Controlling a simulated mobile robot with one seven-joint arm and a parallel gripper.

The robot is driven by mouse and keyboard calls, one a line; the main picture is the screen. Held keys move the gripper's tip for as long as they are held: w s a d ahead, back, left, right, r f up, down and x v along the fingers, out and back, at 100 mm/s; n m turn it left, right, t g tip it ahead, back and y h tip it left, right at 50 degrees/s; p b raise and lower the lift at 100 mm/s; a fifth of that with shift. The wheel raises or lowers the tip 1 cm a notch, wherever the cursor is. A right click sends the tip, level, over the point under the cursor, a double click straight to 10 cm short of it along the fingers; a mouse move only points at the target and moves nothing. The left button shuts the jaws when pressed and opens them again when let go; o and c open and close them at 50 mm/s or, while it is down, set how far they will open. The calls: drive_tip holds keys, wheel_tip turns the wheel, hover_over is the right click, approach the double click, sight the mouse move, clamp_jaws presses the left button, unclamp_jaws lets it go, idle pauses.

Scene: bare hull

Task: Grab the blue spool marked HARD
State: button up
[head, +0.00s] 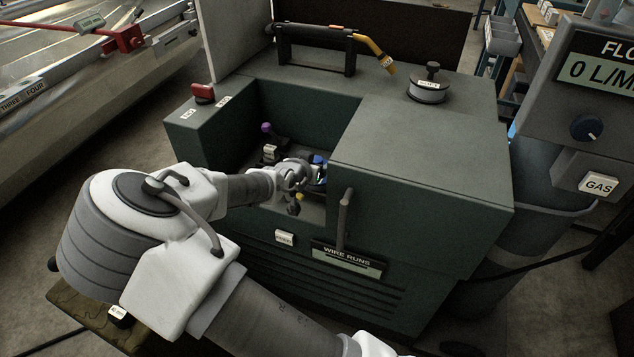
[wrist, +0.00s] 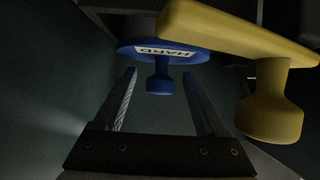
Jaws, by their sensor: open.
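The blue spool marked HARD (wrist: 160,50) is at the upper middle of the wrist view, with a blue knob on its near side. My gripper (wrist: 159,74) is open, with one finger to each side of that knob. I cannot tell whether the fingers touch it. In the head view my gripper (head: 304,174) reaches into the open bay of the green machine. Only a small bit of blue (head: 319,160) shows past it there, and the spool is mostly hidden.
A yellow bar with a knob (wrist: 270,110) is close on the right in the wrist view, partly in front of the spool. The green machine (head: 420,140) walls the bay. A lever (head: 344,218) stands at its front. A grey spool (head: 428,90) sits on top.

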drive_tip(key=shift+w, duration=0.15)
clamp_jaws()
idle(0.4)
idle(1.0)
